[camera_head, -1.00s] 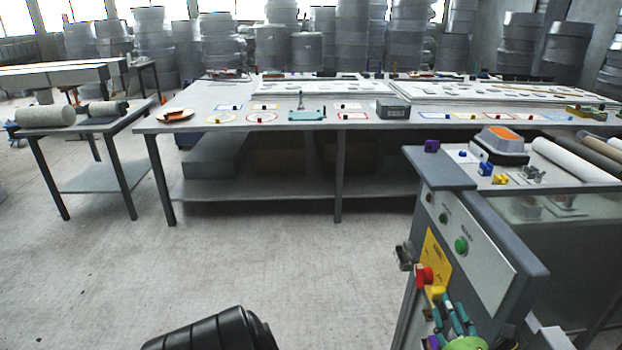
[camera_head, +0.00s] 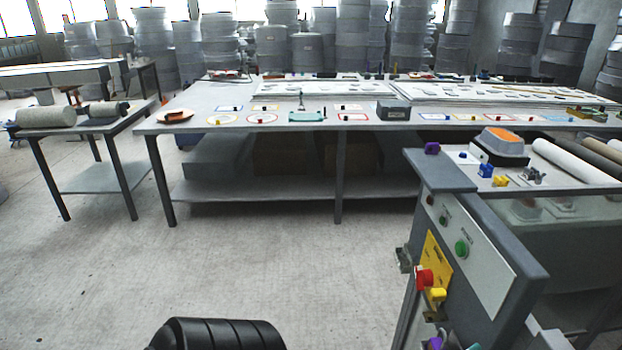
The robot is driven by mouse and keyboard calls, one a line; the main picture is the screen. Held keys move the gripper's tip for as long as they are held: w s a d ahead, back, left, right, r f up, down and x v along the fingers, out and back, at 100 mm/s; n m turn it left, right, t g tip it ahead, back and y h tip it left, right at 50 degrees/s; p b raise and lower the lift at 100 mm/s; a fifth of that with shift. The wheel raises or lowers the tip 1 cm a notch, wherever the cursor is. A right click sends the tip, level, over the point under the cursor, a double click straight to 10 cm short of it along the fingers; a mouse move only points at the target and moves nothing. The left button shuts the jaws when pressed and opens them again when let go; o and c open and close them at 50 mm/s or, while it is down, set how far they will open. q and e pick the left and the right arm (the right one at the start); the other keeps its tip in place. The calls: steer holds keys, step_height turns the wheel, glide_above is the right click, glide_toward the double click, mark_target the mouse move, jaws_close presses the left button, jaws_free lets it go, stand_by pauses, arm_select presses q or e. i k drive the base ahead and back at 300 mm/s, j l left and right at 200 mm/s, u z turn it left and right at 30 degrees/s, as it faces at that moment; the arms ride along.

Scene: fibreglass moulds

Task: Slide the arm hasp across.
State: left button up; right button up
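I cannot single out the arm hasp for certain. On the side of the grey cabinet (camera_head: 528,268) at the right, a red knob (camera_head: 425,277) and a yellow block (camera_head: 437,294) stick out beside a yellow label. A small metal bracket (camera_head: 403,259) sits on the cabinet's left edge. Teal and purple bits show at the bottom edge below them. The teal bit may belong to my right gripper (camera_head: 472,346), nearly all of it cut off by the frame. My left gripper is not seen.
A long workbench (camera_head: 185,101) with flat panels and small coloured parts stands across the middle. A side table (camera_head: 98,124) with rolls is at the left. The cabinet top carries a grey and orange box (camera_head: 500,143), small blocks and rolls. The floor between is clear.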

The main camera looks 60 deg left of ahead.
mark_target(437, 297)
steer(key=k+j+z, duration=0.15)
steer(key=j, duration=0.3)
steer(key=k+j+z, duration=0.15)
steer(key=j, duration=0.3)
steer(key=k+j+z, duration=0.15)
steer(key=k+j, duration=0.15)
steer(key=j, duration=0.15)
steer(key=k+j+z, duration=0.15)
steer(key=j, duration=0.25)
steer(key=k, duration=0.1)
